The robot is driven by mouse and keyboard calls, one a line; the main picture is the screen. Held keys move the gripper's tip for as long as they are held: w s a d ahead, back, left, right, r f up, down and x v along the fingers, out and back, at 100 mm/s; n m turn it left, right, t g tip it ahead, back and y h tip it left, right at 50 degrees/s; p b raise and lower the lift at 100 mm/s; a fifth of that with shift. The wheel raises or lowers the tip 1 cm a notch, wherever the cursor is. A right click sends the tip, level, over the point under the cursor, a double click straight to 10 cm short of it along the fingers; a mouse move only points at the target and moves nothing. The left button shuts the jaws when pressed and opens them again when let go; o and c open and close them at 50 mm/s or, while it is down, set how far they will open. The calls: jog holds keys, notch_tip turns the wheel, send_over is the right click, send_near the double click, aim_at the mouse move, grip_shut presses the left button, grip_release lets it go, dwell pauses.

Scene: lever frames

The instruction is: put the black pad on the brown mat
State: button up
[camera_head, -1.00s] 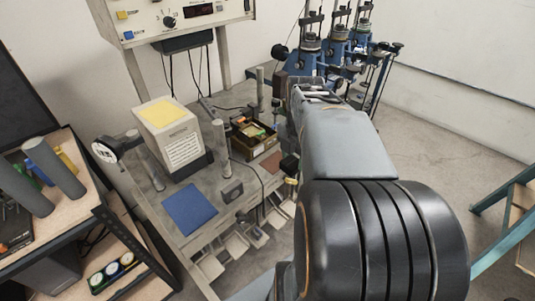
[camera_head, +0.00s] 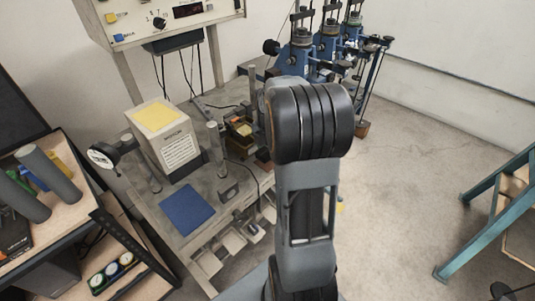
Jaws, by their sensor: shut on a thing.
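I cannot make out the black pad in this view. What I take to be the brown mat (camera_head: 262,155) shows only as a small reddish-brown patch on the grey bench, at the left edge of my arm's black joint. The rest of it is hidden behind my arm. My arm rises from the bottom of the picture in front of the bench's right side. My gripper is hidden, so its jaws and anything in them do not show.
A blue mat (camera_head: 187,209) lies at the bench's front. A white box with a yellow top (camera_head: 165,136) and a small open bin (camera_head: 238,128) stand behind it. Blue presses (camera_head: 327,45) stand at the back right.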

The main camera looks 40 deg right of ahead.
aim_at(268, 155)
jog(key=f, duration=0.2)
jog(key=shift+w+f, duration=0.3)
jog(key=shift+f, duration=0.55)
jog(key=shift+f, duration=0.1)
jog(key=shift+f, duration=0.15)
jog(key=o, duration=1.2)
